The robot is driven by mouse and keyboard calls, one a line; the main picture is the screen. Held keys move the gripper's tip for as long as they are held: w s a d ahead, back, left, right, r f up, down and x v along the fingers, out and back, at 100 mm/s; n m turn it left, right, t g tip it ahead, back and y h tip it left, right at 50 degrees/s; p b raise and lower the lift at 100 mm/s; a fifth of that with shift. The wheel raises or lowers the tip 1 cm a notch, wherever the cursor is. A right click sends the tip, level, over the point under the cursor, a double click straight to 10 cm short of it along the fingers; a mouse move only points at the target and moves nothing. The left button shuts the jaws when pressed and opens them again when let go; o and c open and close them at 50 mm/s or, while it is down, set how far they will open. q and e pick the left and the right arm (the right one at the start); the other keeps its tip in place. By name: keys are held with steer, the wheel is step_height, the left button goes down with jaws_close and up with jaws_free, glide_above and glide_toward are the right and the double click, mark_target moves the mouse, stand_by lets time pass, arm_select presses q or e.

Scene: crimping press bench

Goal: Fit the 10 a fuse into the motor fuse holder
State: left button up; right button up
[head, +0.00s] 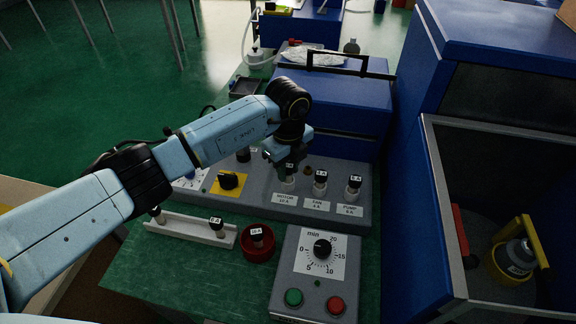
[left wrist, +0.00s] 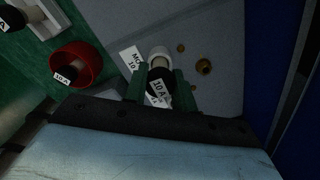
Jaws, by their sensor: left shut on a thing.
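My left gripper (head: 284,160) is at the motor fuse holder, above the label reading MOTOR 10 A (head: 285,199). In the left wrist view its two green fingers (left wrist: 159,92) are shut on a dark fuse marked 10 A (left wrist: 158,90). The fuse is in line with the white round motor fuse holder (left wrist: 160,54); it also shows under the gripper in the head view (head: 288,184). I cannot tell how deep the fuse sits in it. My right gripper is not in view.
Fan (head: 320,182) and pump (head: 354,187) fuses stand in holders to the right. A white rack (head: 190,230) with capped fuses lies in front of the panel. A timer box (head: 318,270) stands at front. A blue machine (head: 345,105) rises behind; a blue cabinet (head: 410,220) bounds the right.

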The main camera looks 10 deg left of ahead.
mark_target(288, 165)
arm_select(q)
steer(key=shift+f, duration=0.5)
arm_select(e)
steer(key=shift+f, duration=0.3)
arm_select(q)
steer(key=o, duration=1.1)
steer(key=shift+c, duration=0.2)
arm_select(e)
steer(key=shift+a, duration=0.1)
arm_select(q)
steer(key=shift+r, duration=0.15)
step_height(288, 165, up, 13)
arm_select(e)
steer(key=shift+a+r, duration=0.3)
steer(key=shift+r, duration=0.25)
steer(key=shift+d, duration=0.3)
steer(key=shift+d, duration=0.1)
